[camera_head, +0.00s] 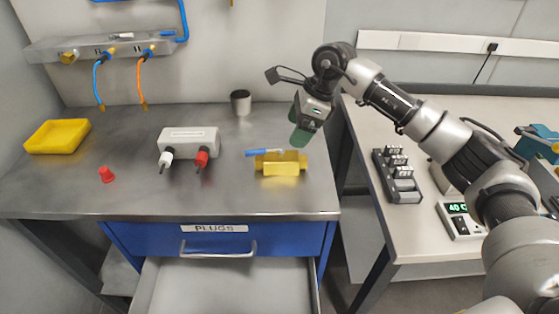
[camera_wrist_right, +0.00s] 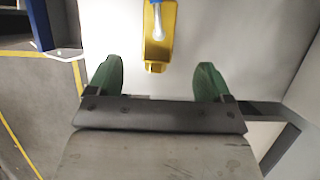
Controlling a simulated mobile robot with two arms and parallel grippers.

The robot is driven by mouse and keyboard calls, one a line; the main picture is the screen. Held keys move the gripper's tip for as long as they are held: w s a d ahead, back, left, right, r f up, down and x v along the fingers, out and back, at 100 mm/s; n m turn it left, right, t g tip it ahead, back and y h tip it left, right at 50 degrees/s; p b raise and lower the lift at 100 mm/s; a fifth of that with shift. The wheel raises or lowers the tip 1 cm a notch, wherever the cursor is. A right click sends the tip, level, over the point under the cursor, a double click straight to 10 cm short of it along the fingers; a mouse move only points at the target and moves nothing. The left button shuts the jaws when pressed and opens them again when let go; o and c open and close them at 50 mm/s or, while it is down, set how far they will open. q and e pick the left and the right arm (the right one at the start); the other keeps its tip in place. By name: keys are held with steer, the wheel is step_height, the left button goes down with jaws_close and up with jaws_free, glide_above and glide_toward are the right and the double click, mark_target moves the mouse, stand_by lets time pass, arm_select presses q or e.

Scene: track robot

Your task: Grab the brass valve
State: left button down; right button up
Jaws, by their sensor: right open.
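The brass valve (camera_head: 284,167) lies on the grey bench top near its right end, a shiny yellow body with a blue lever handle pointing left in the head view. In the right wrist view the brass valve (camera_wrist_right: 158,52) lies ahead of the fingertips, between their lines, with its lever along the top. My right gripper (camera_head: 301,127) has green fingertips and is above and just behind the valve in the head view. In the wrist view my right gripper (camera_wrist_right: 158,82) is open with nothing between its fingers. My left gripper is not in view.
A white block with red and white plugs (camera_head: 189,141) and a grey cup (camera_head: 241,102) stand near the valve. A red cap (camera_head: 107,174) and yellow tray (camera_head: 58,136) are farther left. The drawer (camera_head: 228,285) below is open. The bench front beside the valve is clear.

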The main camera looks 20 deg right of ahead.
mark_target(283, 152)
steer(key=x, duration=0.4)
steer(key=shift+a+f+p, duration=0.15)
steer(key=shift+f+p, duration=0.05)
steer(key=shift+p, duration=0.1)
steer(key=p+x, duration=0.1)
steer(key=x, duration=0.3)
steer(key=shift+a+f, duration=0.1)
steer(key=shift+f, duration=0.05)
steer(key=shift+a+f, duration=0.15)
steer(key=shift+f, duration=0.25)
steer(key=shift+c, duration=0.2)
steer(key=shift+w, duration=0.1)
steer(key=c, duration=1.2)
